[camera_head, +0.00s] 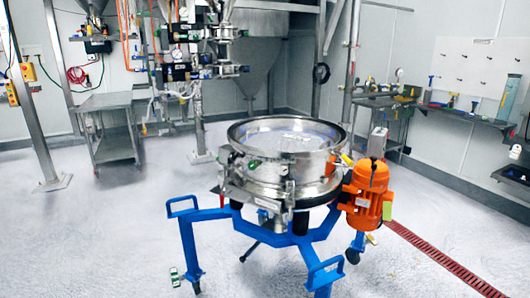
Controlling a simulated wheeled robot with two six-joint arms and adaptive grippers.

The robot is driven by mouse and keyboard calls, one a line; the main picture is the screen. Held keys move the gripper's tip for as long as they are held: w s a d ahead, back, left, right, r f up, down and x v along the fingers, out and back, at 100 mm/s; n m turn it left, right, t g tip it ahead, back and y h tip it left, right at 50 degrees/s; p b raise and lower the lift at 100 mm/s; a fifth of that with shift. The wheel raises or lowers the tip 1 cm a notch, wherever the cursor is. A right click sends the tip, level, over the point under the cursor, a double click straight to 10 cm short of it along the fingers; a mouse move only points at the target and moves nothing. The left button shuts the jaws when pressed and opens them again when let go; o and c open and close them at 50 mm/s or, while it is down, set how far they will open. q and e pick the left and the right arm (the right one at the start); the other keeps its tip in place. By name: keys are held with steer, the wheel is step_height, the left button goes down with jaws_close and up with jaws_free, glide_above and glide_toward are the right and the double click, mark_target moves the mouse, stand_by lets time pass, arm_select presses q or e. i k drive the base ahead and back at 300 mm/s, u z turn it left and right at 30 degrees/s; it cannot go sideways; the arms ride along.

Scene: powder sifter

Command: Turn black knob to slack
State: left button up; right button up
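The powder sifter (285,178) is a round steel drum with an open top, on a blue wheeled frame (190,245). An orange motor (366,195) is fixed at its right side. Clamp hardware (284,170) shows on the front of the drum's band. Small dark parts show around the drum, but I cannot tell which one is the black knob or how it is turned. Neither of my grippers shows in this view.
A steel cart (108,130) stands at the back left. A steel workbench (385,100) and a wall shelf (465,113) are at the right. A red floor grate (440,258) runs to the lower right. The floor in front of the sifter is mostly clear.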

mark_target(233, 156)
steer(key=k, duration=0.45)
steer(key=u, duration=1)
steer(key=i, duration=2.05)
steer(key=z, duration=1)
steer(key=i, duration=0.7)
steer(key=z, duration=0.7)
